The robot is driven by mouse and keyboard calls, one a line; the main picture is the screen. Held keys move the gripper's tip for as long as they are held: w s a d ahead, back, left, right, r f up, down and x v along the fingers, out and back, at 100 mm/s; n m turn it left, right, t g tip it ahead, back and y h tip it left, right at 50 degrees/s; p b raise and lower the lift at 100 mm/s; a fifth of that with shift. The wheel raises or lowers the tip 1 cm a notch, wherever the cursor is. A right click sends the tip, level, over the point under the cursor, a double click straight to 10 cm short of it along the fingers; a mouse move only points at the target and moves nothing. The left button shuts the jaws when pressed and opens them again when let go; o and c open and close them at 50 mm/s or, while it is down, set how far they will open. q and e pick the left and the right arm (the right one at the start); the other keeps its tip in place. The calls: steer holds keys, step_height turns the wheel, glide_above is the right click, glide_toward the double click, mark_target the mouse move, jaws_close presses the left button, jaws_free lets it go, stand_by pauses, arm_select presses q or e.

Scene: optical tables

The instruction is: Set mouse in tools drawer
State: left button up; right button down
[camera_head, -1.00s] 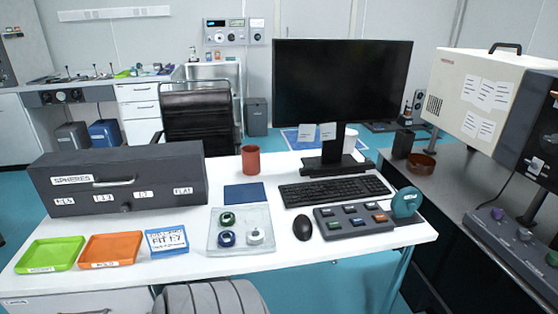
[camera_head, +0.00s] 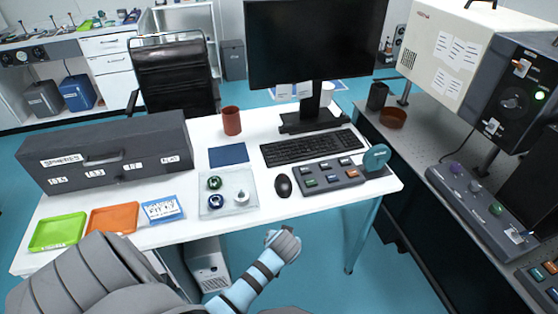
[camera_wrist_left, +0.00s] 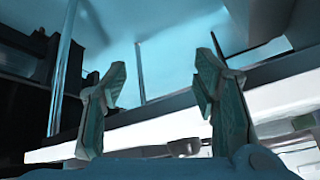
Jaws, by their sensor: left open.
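The black mouse (camera_head: 283,186) lies on the white desk, left of the dark button panel and below the keyboard in the head view. No drawer in view can be read as the tools drawer. My left gripper (camera_wrist_left: 158,75) is open and empty between its two teal fingers in the left wrist view. A pale surface with a small grey handle-like part (camera_wrist_left: 184,146) shows behind the fingers. In the head view, an arm of mine reaches up in front of the desk; its fingers cannot be made out. My right gripper is not seen.
The white desk (camera_head: 335,205) also holds a dark box labelled SPHERES (camera_head: 105,158), a green tray (camera_head: 58,232), an orange tray (camera_head: 113,218), a clear tray (camera_head: 212,207), the keyboard (camera_head: 310,148) and the button panel (camera_head: 330,178). A white unit (camera_head: 208,268) stands below the desk.

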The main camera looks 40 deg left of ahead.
mark_target(283, 182)
arm_select(q)
steer(key=w+a+r+n+t+y+p, duration=0.1)
steer(key=w+a+r+n, duration=0.15)
steer(key=r, duration=0.55)
steer(key=w+a+r+n+y+p, duration=0.15)
steer(key=w+r, duration=0.25)
steer(key=r, duration=0.5)
steer(key=shift+n, duration=0.3)
steer(key=b+x, duration=0.2)
steer(key=x, duration=0.2)
steer(key=b+x, duration=0.2)
steer(key=x, duration=0.3)
steer(key=b+x, duration=0.2)
steer(key=x, duration=0.2)
steer(key=shift+w+d+f, duration=0.2)
steer(key=shift+w+f, duration=0.2)
steer(key=shift+f, duration=0.05)
steer(key=shift+r, duration=0.1)
steer(key=c, duration=1.3)
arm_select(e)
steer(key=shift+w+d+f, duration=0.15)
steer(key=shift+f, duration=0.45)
